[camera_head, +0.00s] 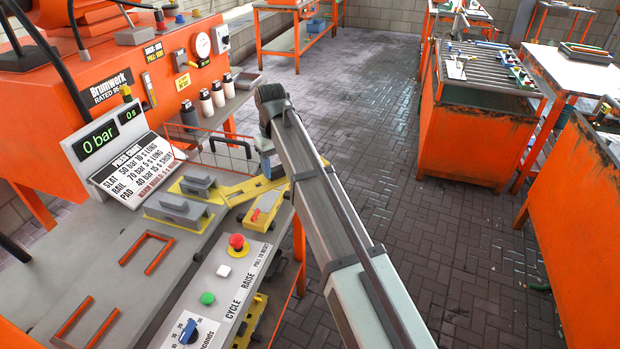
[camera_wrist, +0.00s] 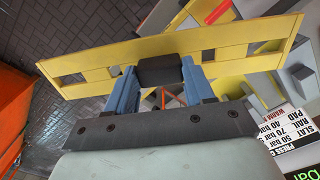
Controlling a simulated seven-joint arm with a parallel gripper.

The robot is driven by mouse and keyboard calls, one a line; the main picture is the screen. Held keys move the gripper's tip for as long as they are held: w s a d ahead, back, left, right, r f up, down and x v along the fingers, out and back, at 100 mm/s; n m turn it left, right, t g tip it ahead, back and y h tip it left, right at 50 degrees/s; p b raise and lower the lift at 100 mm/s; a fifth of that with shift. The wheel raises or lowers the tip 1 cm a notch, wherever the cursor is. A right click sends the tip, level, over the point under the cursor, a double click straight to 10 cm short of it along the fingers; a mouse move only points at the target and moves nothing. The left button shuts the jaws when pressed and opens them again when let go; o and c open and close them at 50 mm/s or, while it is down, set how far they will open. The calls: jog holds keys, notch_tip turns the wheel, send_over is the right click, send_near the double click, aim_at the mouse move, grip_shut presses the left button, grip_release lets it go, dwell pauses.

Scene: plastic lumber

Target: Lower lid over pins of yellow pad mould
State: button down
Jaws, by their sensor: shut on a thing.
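My gripper (camera_wrist: 160,72) is shut on the black grip block of a long yellow lid (camera_wrist: 90,65). The lid has square openings near its ends and spans the wrist view. In the head view the lid (camera_head: 243,190) shows as a flat yellow bar under my gripper (camera_head: 267,172), partly hidden by my arm. A yellow block with a red strip in its top (camera_head: 265,211), which looks like the pad mould, stands at the bench edge just in front of the lid. Pins cannot be made out, and I cannot tell whether lid and mould touch.
Two grey handled blocks with yellow parts (camera_head: 180,210) stand left of the lid. The control panel with a red button (camera_head: 237,243) is in front. Open floor lies right.

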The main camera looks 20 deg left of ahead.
jog(key=w+a+n, duration=0.1)
jog(key=n, duration=0.1)
jog(key=w+a+r+n, duration=0.1)
jog(key=n, duration=0.2)
jog(key=w+a+r+n, duration=0.1)
jog(key=n, duration=0.1)
jog(key=shift+w+a+n, duration=0.15)
jog(key=shift+w+n, duration=0.15)
jog(key=shift+w, duration=0.05)
jog(key=shift+f, duration=3.4)
jog(key=shift+f, duration=1.8)
